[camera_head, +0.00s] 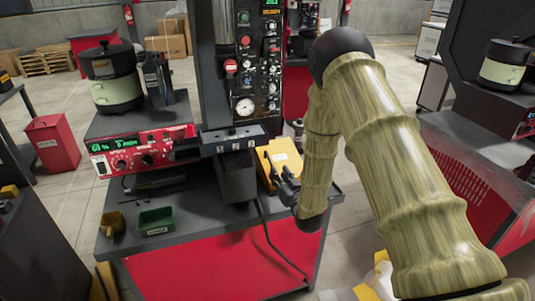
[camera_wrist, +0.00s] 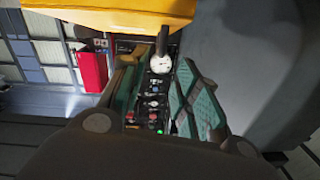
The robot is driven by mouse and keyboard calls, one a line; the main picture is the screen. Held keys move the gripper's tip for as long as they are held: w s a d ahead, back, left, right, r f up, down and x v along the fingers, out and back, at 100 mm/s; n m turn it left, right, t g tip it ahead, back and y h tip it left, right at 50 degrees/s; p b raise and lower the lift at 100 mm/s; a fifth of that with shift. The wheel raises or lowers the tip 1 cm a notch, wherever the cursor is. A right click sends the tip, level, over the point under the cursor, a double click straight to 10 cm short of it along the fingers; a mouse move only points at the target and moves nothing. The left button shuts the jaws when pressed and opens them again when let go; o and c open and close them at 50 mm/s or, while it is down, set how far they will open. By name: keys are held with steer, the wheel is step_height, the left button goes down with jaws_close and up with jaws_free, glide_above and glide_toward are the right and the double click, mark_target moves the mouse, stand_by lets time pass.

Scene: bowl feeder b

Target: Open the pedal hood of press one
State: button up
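In the wrist view a yellow surface (camera_wrist: 110,14) fills the top, just beyond the fingers. Contact with the yellow housing cannot be told.
A column with gauge and buttons (camera_head: 258,75) rises behind the bench. A bowl feeder (camera_head: 113,80), red controller (camera_head: 135,150), black box (camera_head: 237,178) and green bin (camera_head: 156,221) stand to the left. A black cable hangs over the front edge. Another red machine (camera_head: 480,180) is at right.

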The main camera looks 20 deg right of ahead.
mark_target(269, 157)
steer(key=w+p, duration=0.1)
steer(key=w, duration=0.2)
steer(key=w+p, duration=0.1)
steer(key=w, duration=0.3)
steer(key=w+a+p, duration=0.1)
steer(key=w, duration=0.2)
steer(key=shift+w+r, duration=0.1)
steer(key=shift+w, duration=0.25)
jaws_close()
